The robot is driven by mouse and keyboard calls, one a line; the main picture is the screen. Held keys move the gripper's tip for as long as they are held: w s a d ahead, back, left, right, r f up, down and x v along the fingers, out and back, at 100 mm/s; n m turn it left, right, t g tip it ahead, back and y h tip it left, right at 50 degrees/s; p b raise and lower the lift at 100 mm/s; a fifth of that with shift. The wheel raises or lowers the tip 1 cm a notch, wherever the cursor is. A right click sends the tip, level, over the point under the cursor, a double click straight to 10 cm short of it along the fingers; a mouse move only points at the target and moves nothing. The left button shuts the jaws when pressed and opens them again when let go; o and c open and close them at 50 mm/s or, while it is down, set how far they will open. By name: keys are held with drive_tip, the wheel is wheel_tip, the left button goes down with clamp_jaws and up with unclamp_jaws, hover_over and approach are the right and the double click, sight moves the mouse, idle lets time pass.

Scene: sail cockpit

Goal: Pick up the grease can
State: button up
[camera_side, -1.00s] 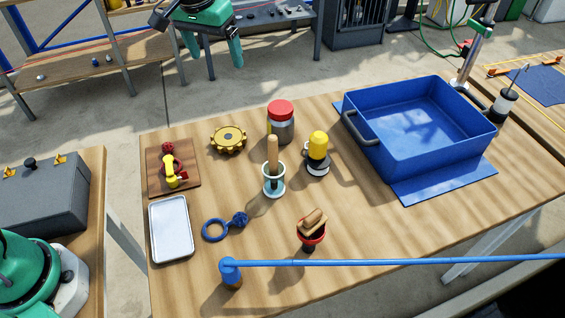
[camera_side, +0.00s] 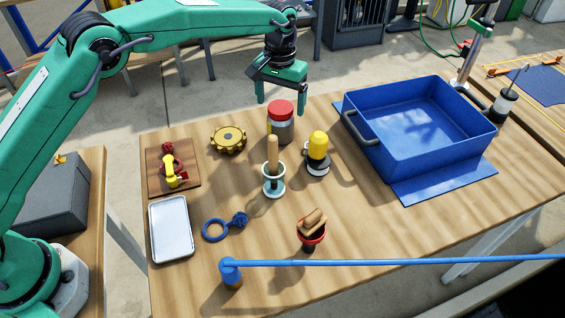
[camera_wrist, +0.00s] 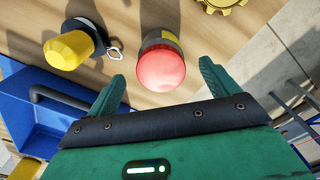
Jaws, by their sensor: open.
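The grease can (camera_side: 281,125) looks to be the grey can with a red lid and a yellowish band. It stands upright at the back middle of the wooden table. In the wrist view its red lid (camera_wrist: 162,69) shows from above, between and just beyond my fingertips. My gripper (camera_side: 281,97) points down with its fingers spread, above and slightly behind the can. Nothing is held, and I see no contact with the can.
A yellow-topped object (camera_side: 318,150) with a metal clip stands right of the can. A golden gear (camera_side: 229,139) lies to its left. A wooden-handled tool in a pale holder (camera_side: 273,180) stands in front. A blue bin (camera_side: 420,120) is at right.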

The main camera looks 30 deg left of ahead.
sight(281, 109)
drive_tip(key=shift+f, duration=4)
drive_tip(key=c, duration=1.3)
drive_tip(key=shift+w+r, duration=0.1)
drive_tip(key=shift+r, duration=0.1)
drive_tip(key=shift+r, duration=0.4)
drive_tip(key=r, duration=0.3)
drive_tip(key=shift+s+d+r, duration=0.25)
drive_tip(key=shift+s+r, duration=0.05)
drive_tip(key=s+d+r, duration=0.2)
drive_tip(key=s, duration=0.1)
drive_tip(key=s+d+r, duration=0.4)
drive_tip(key=s, duration=0.1)
drive_tip(key=shift+s+d+r, duration=0.2)
drive_tip(key=shift+s+d, duration=0.1)
drive_tip(key=shift+d, duration=0.05)
